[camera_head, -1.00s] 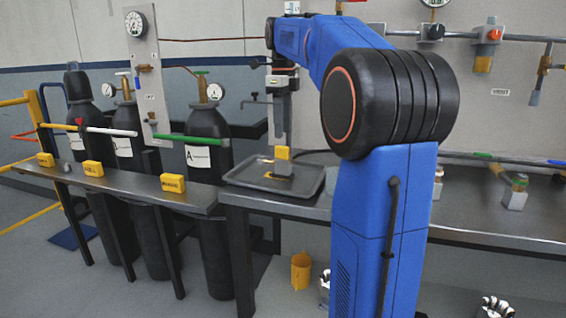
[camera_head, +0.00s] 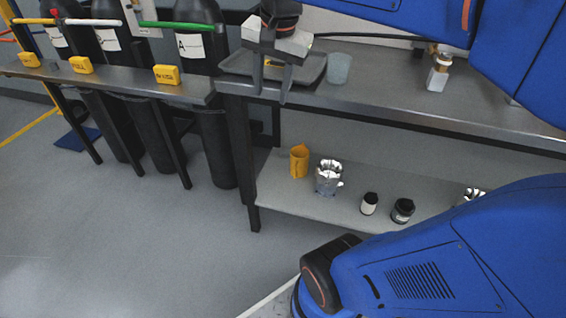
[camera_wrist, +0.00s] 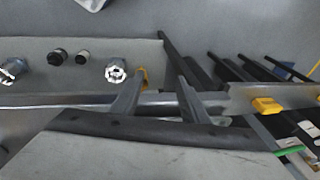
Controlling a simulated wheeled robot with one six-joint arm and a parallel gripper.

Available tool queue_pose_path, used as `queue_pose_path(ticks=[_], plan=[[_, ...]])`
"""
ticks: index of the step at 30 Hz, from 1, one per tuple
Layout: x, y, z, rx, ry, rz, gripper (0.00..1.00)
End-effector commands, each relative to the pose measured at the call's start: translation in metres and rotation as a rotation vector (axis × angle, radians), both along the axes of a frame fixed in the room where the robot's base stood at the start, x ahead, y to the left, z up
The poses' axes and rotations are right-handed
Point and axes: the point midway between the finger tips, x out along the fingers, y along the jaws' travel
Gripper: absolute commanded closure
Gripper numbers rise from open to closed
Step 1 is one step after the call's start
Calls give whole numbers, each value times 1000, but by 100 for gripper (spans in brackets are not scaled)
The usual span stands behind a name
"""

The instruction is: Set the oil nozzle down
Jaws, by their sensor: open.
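My gripper (camera_head: 272,92) is open, its two grey fingers pointing down in front of the dark tray (camera_head: 232,64) on the bench. In the wrist view, the fingers (camera_wrist: 155,97) are spread with nothing between them. I cannot make out the oil nozzle for certain. A small yellow patch (camera_head: 270,62) shows at the tray between the fingers, and the gripper hides part of the tray. A black hose (camera_head: 375,38) runs right from behind the gripper.
A pale blue-grey cup (camera_head: 339,68) stands right of the tray. The lower shelf (camera_head: 285,198) holds a yellow container (camera_head: 299,161), a silver part (camera_head: 328,177) and dark jars (camera_head: 402,210). Gas cylinders (camera_head: 200,40) stand left behind a narrow ledge with yellow blocks (camera_head: 167,75).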

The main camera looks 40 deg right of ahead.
Motion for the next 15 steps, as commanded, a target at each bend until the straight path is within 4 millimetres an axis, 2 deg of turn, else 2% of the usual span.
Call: queue_pose_path(ticks=[1,3,9,12,15], plan=[[-16,8,-14,-24,-15,100,60],[-35,17,-35,-65,-35,251,60],[-82,37,-93,-187,-91,645,60],[-98,42,-116,-235,-109,788,60],[-107,45,-130,-269,-121,877,60]])
